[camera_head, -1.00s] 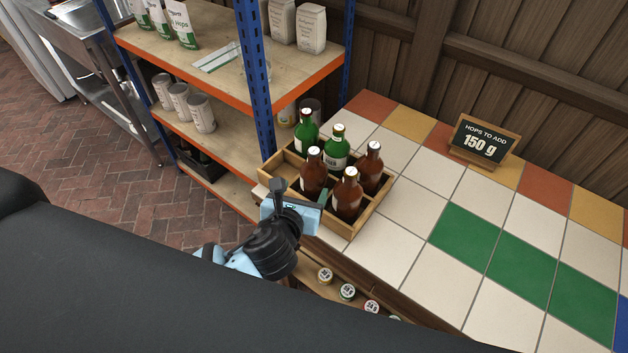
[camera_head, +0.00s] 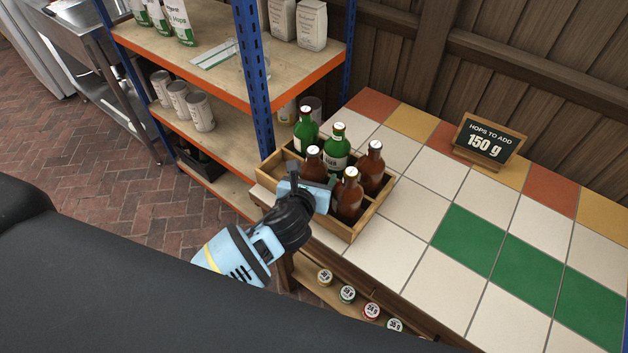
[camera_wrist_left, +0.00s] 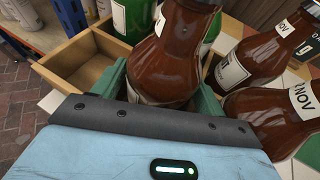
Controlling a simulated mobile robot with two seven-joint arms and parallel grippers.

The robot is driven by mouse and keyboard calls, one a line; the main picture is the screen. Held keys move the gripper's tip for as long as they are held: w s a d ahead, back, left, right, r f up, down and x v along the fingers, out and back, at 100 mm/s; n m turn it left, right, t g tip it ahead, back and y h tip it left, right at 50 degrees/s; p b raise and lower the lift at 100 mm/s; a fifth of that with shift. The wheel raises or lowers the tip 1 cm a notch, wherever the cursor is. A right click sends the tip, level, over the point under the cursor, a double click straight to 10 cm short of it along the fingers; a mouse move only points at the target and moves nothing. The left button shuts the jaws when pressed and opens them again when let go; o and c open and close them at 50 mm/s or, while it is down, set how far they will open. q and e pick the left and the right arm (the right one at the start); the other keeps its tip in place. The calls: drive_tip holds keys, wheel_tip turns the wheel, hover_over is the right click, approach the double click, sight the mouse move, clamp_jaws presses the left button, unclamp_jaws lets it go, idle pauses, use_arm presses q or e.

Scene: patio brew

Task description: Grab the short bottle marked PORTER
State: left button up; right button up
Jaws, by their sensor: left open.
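A wooden crate (camera_head: 373,212) on the tiled counter holds two green bottles (camera_head: 336,150) and three brown bottles. The near-left brown bottle (camera_head: 314,164) is partly hidden by my left gripper (camera_head: 316,190). In the left wrist view this brown bottle (camera_wrist_left: 165,62) stands between the green fingers of the open gripper (camera_wrist_left: 160,92); contact cannot be told. Its white label is mostly hidden and unreadable. The front brown bottle (camera_head: 349,196) and right brown bottle (camera_head: 374,167) stand close by. No label shows PORTER legibly. My right gripper is out of view.
Crate dividers and neighbouring bottles leave little room around the gripper. A blue-posted shelf (camera_head: 208,68) with cans and bags stands to the left. A sign (camera_head: 486,141) reading 150 g stands behind. Bottle caps (camera_head: 347,294) lie below the counter edge. The counter's right side is clear.

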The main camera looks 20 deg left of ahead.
sight(312, 149)
use_arm(q)
drive_tip(key=shift+w, duration=0.1)
drive_tip(key=c, duration=1)
drive_tip(key=shift+c, duration=0.7)
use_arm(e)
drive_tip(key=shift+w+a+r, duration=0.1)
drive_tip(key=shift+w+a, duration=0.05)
use_arm(q)
drive_tip(key=shift+r, duration=0.2)
wheel_tip(312, 149, up, 9)
drive_tip(key=shift+w+p, duration=0.1)
drive_tip(key=shift+p, duration=0.95)
drive_tip(key=shift+r, duration=0.4)
drive_tip(key=shift+a, duration=0.15)
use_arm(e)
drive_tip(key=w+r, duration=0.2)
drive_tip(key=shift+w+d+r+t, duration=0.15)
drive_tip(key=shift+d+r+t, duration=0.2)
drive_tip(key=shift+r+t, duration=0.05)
